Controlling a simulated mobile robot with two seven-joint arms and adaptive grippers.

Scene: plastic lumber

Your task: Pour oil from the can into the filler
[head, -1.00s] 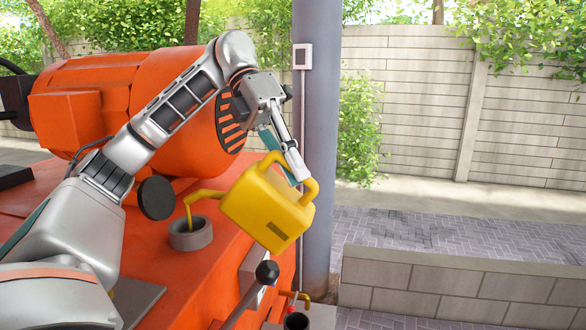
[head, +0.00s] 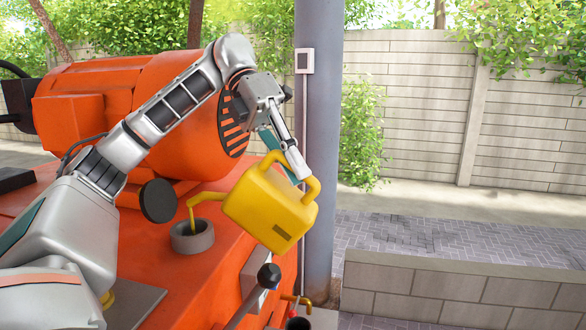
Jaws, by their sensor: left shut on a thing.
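The yellow oil can (head: 272,210) is tilted with its spout (head: 205,197) pointing left and down. My left gripper (head: 298,172) is shut on the can's handle (head: 306,184) at its upper right. A thin yellow stream of oil (head: 192,218) runs from the spout tip into the grey round filler (head: 192,238) on the orange machine. The can is above and to the right of the filler, not touching it. A dark round cap (head: 158,200) stands open beside the filler. The oil level inside the filler is hidden. My right gripper is not in view.
The orange machine (head: 120,90) fills the left side. A lever with a dark knob (head: 268,276) stands in front below the can. A grey-blue post (head: 318,120) rises right behind the can. A low block wall (head: 460,290) is at the right.

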